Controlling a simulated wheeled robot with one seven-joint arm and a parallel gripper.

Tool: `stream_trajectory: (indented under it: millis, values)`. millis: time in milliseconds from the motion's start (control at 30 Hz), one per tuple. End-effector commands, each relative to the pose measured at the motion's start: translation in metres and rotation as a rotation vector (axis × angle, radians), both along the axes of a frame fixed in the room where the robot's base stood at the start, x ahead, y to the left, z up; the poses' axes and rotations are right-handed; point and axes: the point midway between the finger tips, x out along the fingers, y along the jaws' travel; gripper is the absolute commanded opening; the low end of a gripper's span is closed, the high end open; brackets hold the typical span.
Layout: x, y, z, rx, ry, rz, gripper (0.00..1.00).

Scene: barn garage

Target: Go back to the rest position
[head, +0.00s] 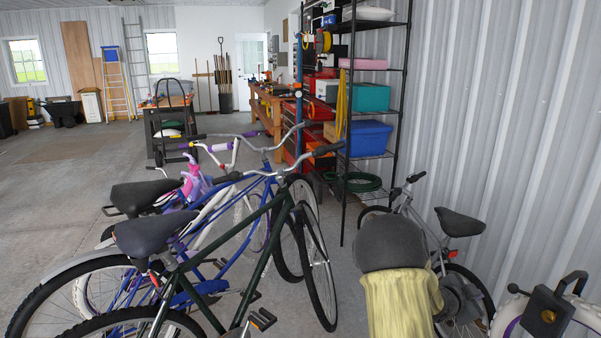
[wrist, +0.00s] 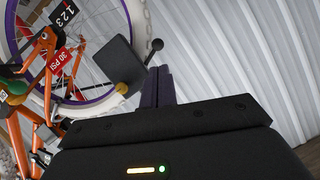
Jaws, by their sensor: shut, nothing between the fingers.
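My gripper (wrist: 158,88) shows in the wrist view with its two dark fingers together and nothing between them. It points toward the ribbed metal wall. Just left of the fingers is a dark block (wrist: 117,66), close to a bicycle wheel (wrist: 28,50) with a white tyre and purple rim. I cannot tell whether the fingers touch the block. In the head view I cannot make out my fingers.
Several bicycles (head: 265,225) stand close together in front. A grey bicycle (head: 460,222) leans by the ribbed wall (head: 500,120) at the right. A black shelf (head: 351,130) with bins stands behind. Concrete floor (head: 50,190) is open at the left.

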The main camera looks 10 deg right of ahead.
Motion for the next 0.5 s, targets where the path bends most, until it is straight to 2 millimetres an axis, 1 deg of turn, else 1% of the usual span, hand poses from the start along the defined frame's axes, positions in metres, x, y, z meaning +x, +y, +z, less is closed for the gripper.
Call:
stream_trajectory:
  millis: [33,67,100,133,167,200,267,300,367,400,467,500]
  values:
    - [0.005,0.023,-0.004,0.066,0.034,0.068,0.0]
    - [0.007,0.038,-0.008,0.107,0.063,0.115,0.0]
    - [0.009,0.059,-0.013,0.162,0.103,0.183,0.0]
    - [0.01,0.076,-0.016,0.2,0.135,0.238,0.0]
    - [0.01,0.094,-0.018,0.236,0.169,0.294,0.0]
    - [0.009,0.117,-0.021,0.28,0.214,0.37,0.0]
    - [0.003,0.153,-0.023,0.336,0.285,0.486,0.0]
    - [-0.002,0.177,-0.022,0.367,0.333,0.567,0.0]
    - [-0.014,0.211,-0.022,0.404,0.409,0.687,0.0]
    - [-0.023,0.233,-0.02,0.421,0.462,0.768,0.0]
    - [-0.041,0.264,-0.018,0.439,0.544,0.887,0.0]
    - [-0.053,0.282,-0.016,0.443,0.596,0.958,0.0]
